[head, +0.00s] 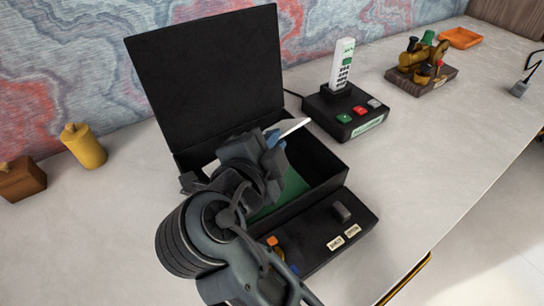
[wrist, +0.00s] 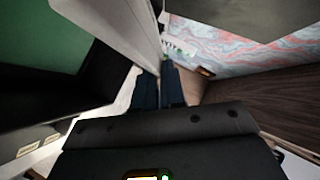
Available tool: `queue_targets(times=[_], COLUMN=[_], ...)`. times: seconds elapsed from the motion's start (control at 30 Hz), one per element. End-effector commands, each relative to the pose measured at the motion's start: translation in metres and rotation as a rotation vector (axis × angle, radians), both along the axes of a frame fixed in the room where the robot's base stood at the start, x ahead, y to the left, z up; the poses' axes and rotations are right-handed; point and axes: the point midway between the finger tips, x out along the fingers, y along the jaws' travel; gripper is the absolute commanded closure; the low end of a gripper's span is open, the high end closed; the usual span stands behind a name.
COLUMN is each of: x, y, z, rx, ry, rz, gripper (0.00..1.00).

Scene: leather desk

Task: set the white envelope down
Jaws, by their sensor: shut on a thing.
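My gripper (head: 274,138) is over the open black box (head: 325,172), shut on the white envelope (head: 293,127). The envelope's white end sticks out to the right of my fingers, above the box. In the wrist view my fingers (wrist: 159,86) are close together, and the envelope (wrist: 118,24) stretches from them toward the top left. A small white patch shows left of my gripper in the head view; I cannot tell whether it is the same envelope. My arm hides much of the box's inside.
The box's lid (head: 210,75) stands open at the back. Its green floor (head: 293,188) shows in part. A black strip with a knob and labels (head: 340,225) lies in front. A phone on its base (head: 343,105) stands right, a yellow canister (head: 84,147) left.

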Motion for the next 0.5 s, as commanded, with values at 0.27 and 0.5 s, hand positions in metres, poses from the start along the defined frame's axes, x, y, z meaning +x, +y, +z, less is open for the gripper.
queue_targets(times=[0.27,0.5], x=[0.000,0.000], y=[0.000,0.000], z=[-0.032,-0.040], rx=[-0.002,0.000], ry=[0.004,0.000], rz=[-0.001,0.000], gripper=[1.00,1.00])
